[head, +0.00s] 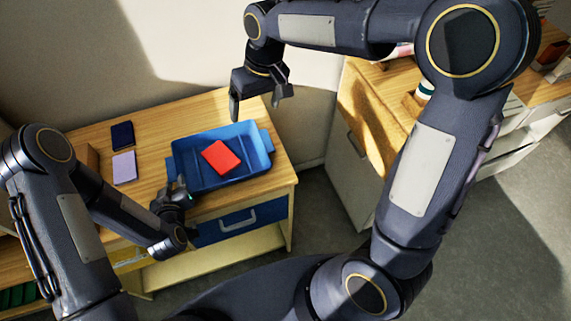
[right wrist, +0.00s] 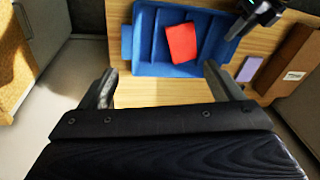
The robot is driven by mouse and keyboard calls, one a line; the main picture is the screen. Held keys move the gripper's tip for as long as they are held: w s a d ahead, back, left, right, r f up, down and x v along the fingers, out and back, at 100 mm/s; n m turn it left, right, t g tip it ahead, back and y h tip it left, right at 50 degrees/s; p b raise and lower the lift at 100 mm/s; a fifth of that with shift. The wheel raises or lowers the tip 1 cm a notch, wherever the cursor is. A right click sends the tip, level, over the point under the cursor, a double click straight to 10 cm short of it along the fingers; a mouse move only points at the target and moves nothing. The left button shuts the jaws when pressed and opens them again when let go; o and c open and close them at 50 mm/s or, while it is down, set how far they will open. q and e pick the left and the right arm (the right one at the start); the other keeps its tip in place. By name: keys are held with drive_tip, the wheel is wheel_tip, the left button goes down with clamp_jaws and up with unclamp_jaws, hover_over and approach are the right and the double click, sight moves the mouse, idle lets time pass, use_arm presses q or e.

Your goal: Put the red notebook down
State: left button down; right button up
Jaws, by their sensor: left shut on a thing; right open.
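The red notebook (head: 221,157) lies inside the blue tray (head: 262,160) on the wooden table. It also shows in the right wrist view (right wrist: 181,42), lying a little askew over the tray's inner ridges. My left gripper (head: 179,187) is at the tray's left front edge, apart from the notebook, and appears shut on the tray's rim. Its fingertips are small and partly hidden. My right gripper (head: 257,104) is open and empty, above and behind the tray. Its two fingers frame the near table edge in the right wrist view (right wrist: 160,85).
A dark blue notebook (head: 122,135) and a lilac notebook (head: 124,167) lie on the wooden table (head: 200,113) left of the tray. A brown box (right wrist: 292,60) stands at the table's end. A second cabinet (head: 357,165) stands to the right across a floor gap.

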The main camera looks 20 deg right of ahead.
drive_tip(key=s+d+r+m+t+y, duration=0.1)
drive_tip(key=s+d+r, duration=0.1)
drive_tip(key=s+d, duration=0.3)
drive_tip(key=s+d+r+m+t, duration=0.1)
drive_tip(key=s+d+r, duration=0.15)
drive_tip(key=s, duration=0.45)
drive_tip(key=s+d+f+m+t, duration=0.1)
drive_tip(key=s+f+m+t, duration=0.1)
drive_tip(key=s, duration=0.9)
drive_tip(key=shift+s+f+t+y, duration=0.3)
drive_tip(key=shift+s+f+y, duration=0.1)
drive_tip(key=shift+f, duration=0.15)
drive_tip(key=shift+d, duration=0.1)
use_arm(q)
drive_tip(key=c, duration=1)
unclamp_jaws()
drive_tip(key=shift+c, duration=0.2)
